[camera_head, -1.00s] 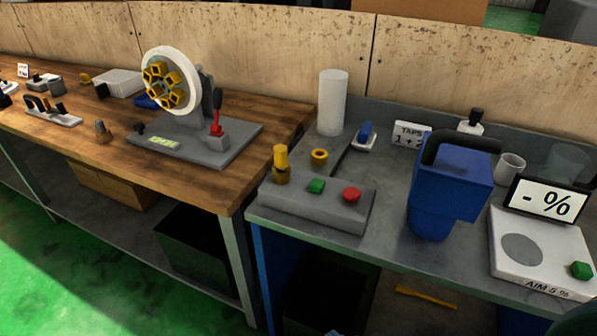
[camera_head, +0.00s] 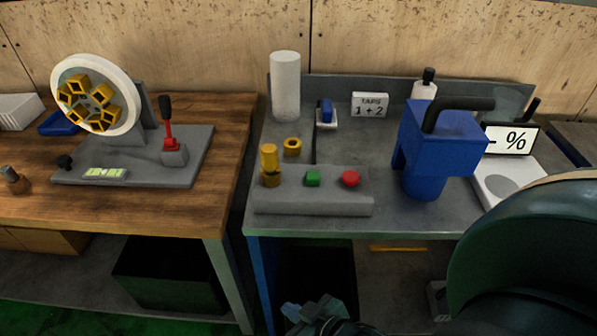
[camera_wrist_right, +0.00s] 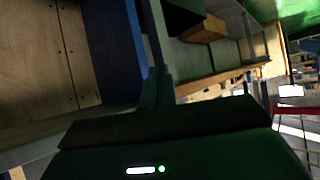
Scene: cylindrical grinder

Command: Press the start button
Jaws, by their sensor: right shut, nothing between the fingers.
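A grey control box (camera_head: 310,203) sits at the front left of the grey bench. A green button (camera_head: 313,178), which looks like the start button, stands on its top. A red button (camera_head: 350,178) is to the right of it, and a yellow knob (camera_head: 269,160) is to the left. My right gripper (camera_head: 297,313) is low in the head view, below the bench's front edge, apart from the buttons. It is shut and empty. The right wrist view shows no buttons. My left gripper is not in view.
A wooden bench (camera_head: 130,215) with a wheel fixture adjoins at left.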

